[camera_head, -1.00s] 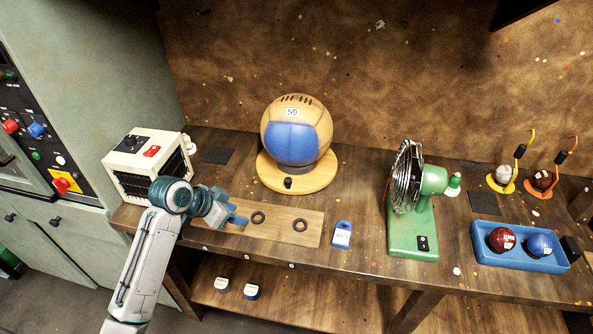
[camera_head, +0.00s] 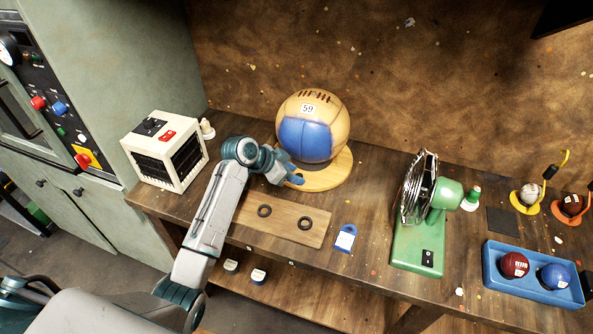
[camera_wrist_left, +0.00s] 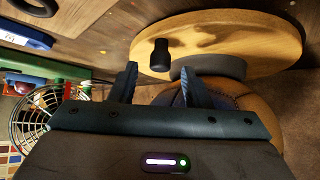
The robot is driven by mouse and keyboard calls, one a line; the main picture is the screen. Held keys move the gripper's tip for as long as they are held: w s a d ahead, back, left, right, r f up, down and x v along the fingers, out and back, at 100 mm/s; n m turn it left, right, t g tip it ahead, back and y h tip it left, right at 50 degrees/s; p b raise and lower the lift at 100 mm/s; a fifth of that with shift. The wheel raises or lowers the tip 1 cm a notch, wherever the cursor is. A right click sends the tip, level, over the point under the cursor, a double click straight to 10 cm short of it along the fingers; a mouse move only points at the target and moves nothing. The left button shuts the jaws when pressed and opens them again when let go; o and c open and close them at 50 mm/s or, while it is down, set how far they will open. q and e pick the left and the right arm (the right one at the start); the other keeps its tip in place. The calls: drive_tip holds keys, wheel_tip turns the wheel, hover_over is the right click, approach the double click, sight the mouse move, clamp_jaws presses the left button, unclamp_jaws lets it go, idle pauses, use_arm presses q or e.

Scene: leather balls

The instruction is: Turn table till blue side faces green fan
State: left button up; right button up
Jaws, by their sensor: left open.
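A tan leather ball (camera_head: 336,112) with a blue panel (camera_head: 304,139) and a "59" label sits on a round wooden turntable (camera_head: 335,176). The blue panel faces the front of the bench, not the green fan (camera_head: 419,236) at the right, whose wire cage points left toward the ball. My left gripper (camera_head: 296,173) is open at the turntable's front edge. In the left wrist view my left gripper (camera_wrist_left: 160,80) has its fingers apart, with the turntable's black knob (camera_wrist_left: 160,55) just beyond and between the tips. In the head view the gripper hides the knob. My right gripper is not in view.
A white box heater (camera_head: 165,152) stands at the left. A wooden board with two black rings (camera_head: 282,220) and a blue tag (camera_head: 345,238) lie in front. A blue tray with two balls (camera_head: 533,290) and small ball stands are at the right.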

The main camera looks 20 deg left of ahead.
use_arm(q)
drive_tip(key=shift+w+d+f, duration=0.25)
drive_tip(key=shift+d+f, duration=0.1)
drive_tip(key=shift+f, duration=0.15)
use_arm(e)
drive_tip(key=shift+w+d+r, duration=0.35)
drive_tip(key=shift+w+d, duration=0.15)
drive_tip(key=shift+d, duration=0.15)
use_arm(q)
drive_tip(key=c, duration=0.9)
clamp_jaws()
drive_tip(key=shift+f, duration=0.1)
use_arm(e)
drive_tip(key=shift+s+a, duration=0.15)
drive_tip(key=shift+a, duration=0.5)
